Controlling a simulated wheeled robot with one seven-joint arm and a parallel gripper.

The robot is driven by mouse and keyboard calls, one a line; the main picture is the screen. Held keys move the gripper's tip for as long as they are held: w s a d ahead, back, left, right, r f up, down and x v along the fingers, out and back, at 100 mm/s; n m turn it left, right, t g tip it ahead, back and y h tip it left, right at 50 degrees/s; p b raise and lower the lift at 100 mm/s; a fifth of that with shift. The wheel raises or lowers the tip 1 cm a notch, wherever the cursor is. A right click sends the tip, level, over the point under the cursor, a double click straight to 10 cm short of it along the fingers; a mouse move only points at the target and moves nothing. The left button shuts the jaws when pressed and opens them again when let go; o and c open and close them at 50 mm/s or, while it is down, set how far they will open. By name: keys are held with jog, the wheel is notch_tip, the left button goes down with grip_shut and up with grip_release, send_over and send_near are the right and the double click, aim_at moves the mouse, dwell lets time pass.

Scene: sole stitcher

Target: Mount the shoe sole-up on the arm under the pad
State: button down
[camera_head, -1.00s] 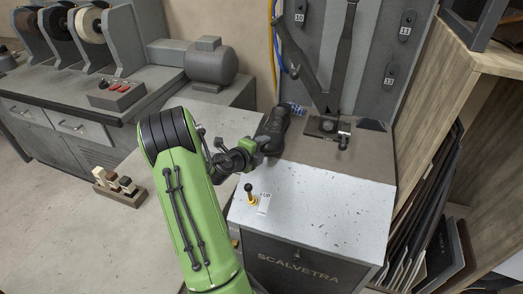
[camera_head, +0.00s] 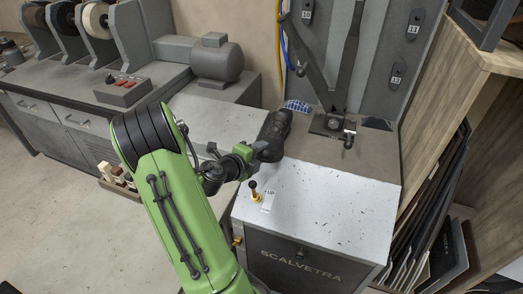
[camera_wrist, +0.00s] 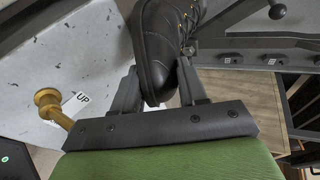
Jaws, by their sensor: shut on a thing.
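My gripper (camera_head: 262,150) is shut on a black shoe (camera_head: 274,130) and holds it above the white-topped machine (camera_head: 330,205), near its left back edge. In the wrist view the two fingers (camera_wrist: 160,88) close on the shoe (camera_wrist: 165,30), with its laced side showing and its upper part cut off by the frame. I cannot tell clearly which way its sole faces. A dark metal fitting (camera_head: 333,124) with a small knob stands at the back of the machine, right of the shoe and apart from it. I cannot make out the pad clearly.
A brass lever with a dark knob (camera_head: 253,186) sticks up at the machine's left edge beside an "UP" label (camera_head: 268,200). Dark slanted bars (camera_head: 322,80) rise behind the shoe. A motor (camera_head: 217,62) stands back left. The machine's white front top is clear.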

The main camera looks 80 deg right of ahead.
jog(key=shift+s+a+v, duration=0.1)
jog(key=shift+s+v, duration=0.1)
jog(key=shift+v, duration=0.75)
jog(key=shift+s+a+v, duration=0.1)
jog(key=shift+s+v, duration=0.15)
jog(key=shift+v, duration=0.7)
jog(key=shift+s+a+v, duration=0.1)
jog(key=shift+s+v, duration=0.1)
jog(key=shift+v, duration=0.75)
jog(key=shift+d, duration=0.1)
jog(key=a+r+p, duration=0.2)
jog(key=a+r, duration=0.2)
jog(key=r, duration=0.5)
jog(key=shift+w, duration=0.2)
